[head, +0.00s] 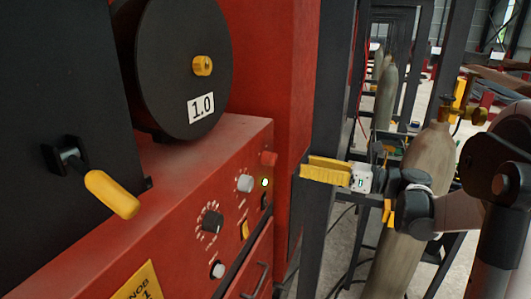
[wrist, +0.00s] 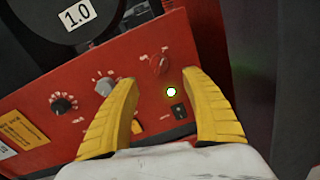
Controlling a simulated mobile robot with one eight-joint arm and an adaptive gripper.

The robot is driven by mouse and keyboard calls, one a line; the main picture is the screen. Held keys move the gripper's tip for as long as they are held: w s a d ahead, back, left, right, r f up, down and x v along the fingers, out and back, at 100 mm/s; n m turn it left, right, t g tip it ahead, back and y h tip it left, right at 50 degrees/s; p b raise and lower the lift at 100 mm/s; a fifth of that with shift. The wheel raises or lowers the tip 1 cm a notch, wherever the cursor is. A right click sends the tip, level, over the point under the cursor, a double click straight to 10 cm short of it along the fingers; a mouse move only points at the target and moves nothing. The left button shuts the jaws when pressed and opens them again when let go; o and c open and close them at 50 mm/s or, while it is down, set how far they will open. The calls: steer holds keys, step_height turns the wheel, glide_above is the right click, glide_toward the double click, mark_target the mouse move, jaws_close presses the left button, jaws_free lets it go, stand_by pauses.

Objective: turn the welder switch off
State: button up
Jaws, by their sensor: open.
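The red welder (head: 150,220) fills the left of the head view. Its front panel carries a small black rocker switch (wrist: 179,111), just below a lit green lamp (wrist: 171,92). The lamp also shows in the head view (head: 264,182). In the head view the switch is small and its position is hard to read. My gripper (head: 306,171) has yellow fingers and sits to the right of the panel, apart from it. In the wrist view my gripper (wrist: 160,78) is open and empty, with the lamp and switch seen between the fingers, nearer the right one.
Knobs (head: 211,221) and a red fitting (head: 268,158) stick out of the panel. A black spool marked 1.0 (head: 180,65) sits above, with a yellow-handled lever (head: 112,194) at left. A dark post (head: 335,100) and a gas cylinder (head: 415,190) stand close by my arm.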

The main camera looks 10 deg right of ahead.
mark_target(273, 157)
steer(key=x, duration=1)
steer(key=shift+a, duration=0.2)
steer(key=shift+s, duration=0.1)
steer(key=c, duration=1.2)
